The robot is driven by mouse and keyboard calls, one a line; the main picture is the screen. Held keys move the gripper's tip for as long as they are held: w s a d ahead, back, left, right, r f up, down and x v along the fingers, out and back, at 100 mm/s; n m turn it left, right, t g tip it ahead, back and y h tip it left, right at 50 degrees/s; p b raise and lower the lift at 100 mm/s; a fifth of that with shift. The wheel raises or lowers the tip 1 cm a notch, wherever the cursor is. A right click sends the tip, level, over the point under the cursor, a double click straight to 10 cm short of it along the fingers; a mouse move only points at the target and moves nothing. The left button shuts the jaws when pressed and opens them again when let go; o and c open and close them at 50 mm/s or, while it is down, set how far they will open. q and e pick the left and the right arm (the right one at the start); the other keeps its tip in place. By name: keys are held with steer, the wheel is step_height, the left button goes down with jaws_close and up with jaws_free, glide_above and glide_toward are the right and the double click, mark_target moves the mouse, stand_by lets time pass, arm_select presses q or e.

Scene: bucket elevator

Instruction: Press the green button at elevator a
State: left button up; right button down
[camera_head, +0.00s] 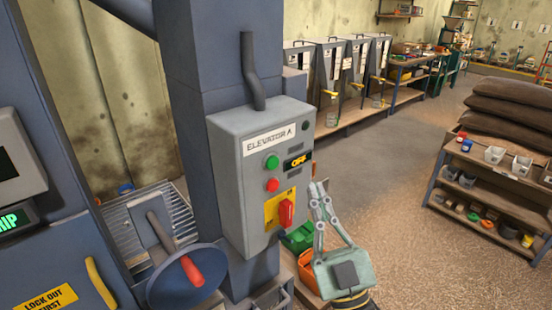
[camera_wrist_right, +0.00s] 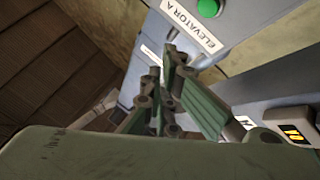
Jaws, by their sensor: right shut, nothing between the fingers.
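The grey control box (camera_head: 225,165) labelled "ELEVATOR A" is mounted on a blue-grey column. My right gripper (camera_head: 318,184) is shut and empty, to the right of the box's front and apart from the green button. In the right wrist view, the closed fingertips (camera_wrist_right: 172,52) appear below the label, with the green button (camera_wrist_right: 208,8) at the top edge. My left gripper is not in view.
A red rotary switch (camera_head: 287,211) on a yellow plate sits low on the box. A blue disc with a red handle (camera_head: 192,271) is at lower left. Green (camera_head: 299,238) and orange bins stand behind my right gripper. A shelf with sacks (camera_head: 510,108) is at right; open floor lies between.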

mark_target(273, 163)
steer(key=shift+s+r, duration=0.15)
steer(key=shift+r, duration=0.25)
steer(key=w+a+b, duration=0.2)
steer(key=w+a, duration=0.4)
steer(key=shift+w, duration=0.15)
stand_by(0.4)
steer(key=shift+a+b, duration=0.15)
steer(key=shift+b, duration=0.15)
stand_by(1.0)
steer(key=shift+w+a, duration=0.25)
steer(key=shift+w, duration=0.05)
